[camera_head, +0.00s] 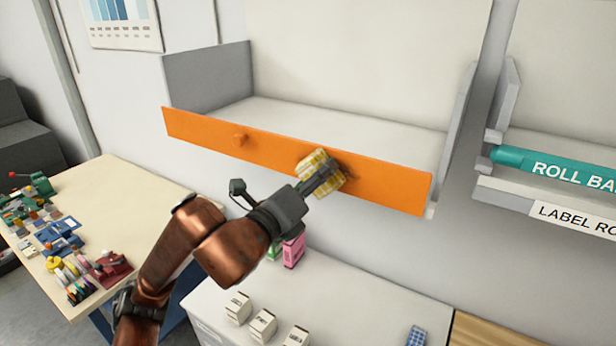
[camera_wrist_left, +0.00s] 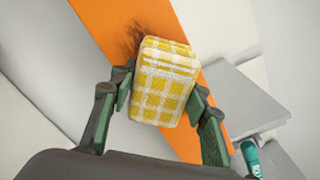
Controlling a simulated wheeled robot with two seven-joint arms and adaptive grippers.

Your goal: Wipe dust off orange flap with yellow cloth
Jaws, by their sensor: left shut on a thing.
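The orange flap (camera_head: 385,184) runs along the front of a white shelf bay and has a small orange knob (camera_head: 240,140). The yellow checked cloth (camera_head: 311,163) is a folded pad, and my left gripper (camera_head: 325,180) is shut on it at the front of the flap, right of the knob. In the left wrist view the cloth (camera_wrist_left: 165,85) sits between both fingers, against or very near the flap (camera_wrist_left: 110,20); I cannot tell if it touches. A dark dust smudge (camera_wrist_left: 129,40) shows on the flap beside the cloth. My right gripper is not in view.
A teal bar (camera_head: 540,164) lies on the neighbouring shelf at the right. Below, a white cabinet top holds small white boxes (camera_head: 263,325) and a pink box (camera_head: 293,251). A cream table (camera_head: 110,200) with several tools stands at the left.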

